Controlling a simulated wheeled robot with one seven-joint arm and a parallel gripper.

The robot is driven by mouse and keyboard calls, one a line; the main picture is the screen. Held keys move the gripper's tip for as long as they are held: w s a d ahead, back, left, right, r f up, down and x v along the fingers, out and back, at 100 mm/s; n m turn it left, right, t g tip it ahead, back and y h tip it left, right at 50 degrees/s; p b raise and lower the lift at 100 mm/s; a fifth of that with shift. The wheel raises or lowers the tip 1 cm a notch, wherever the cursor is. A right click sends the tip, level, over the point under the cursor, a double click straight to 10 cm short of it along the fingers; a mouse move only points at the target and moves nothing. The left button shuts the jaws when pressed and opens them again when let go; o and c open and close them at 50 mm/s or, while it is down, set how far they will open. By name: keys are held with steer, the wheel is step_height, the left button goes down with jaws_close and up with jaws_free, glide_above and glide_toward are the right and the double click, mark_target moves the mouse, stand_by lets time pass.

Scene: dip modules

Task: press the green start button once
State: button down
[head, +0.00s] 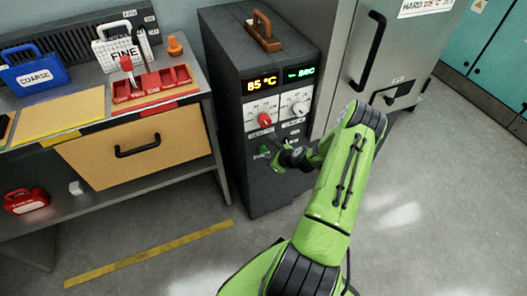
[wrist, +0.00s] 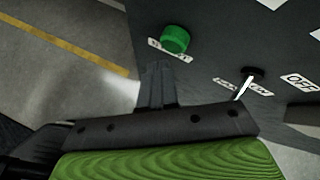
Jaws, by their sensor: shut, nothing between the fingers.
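The green start button (wrist: 175,39) sticks out from the dark front panel in the wrist view, beside a white label. In the head view the green button (head: 264,151) shows on the lower front of the dark control cabinet (head: 254,185), just left of my gripper (head: 279,155). In the wrist view my gripper (wrist: 157,84) is shut and empty. Its fingertips are just below the button in the picture and slightly left of it. A small gap shows between them in the picture; whether they touch cannot be told for certain.
A toggle switch (wrist: 252,73) with labels sits right of the button. Above are a red knob (head: 264,119), a white knob (head: 299,108) and an 85 °C display (head: 261,85). A workbench (head: 187,105) stands left; a large grey cabinet (head: 345,60) stands right.

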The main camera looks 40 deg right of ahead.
steer(key=shift+w, duration=0.1)
stand_by(0.6)
steer(key=shift+w+d, duration=0.15)
steer(key=shift+w, duration=0.2)
steer(key=shift+w+d, duration=0.15)
steer(key=shift+w, duration=0.45)
stand_by(0.8)
steer(key=shift+s+a, duration=0.15)
steer(key=shift+s, duration=0.35)
steer(key=shift+s+a, duration=0.15)
steer(key=shift+s, duration=0.35)
steer(key=s, duration=0.2)
steer(key=s+a+p, duration=0.1)
steer(key=s, duration=0.1)
steer(key=shift+s+a, duration=0.2)
steer(key=shift+s, duration=0.2)
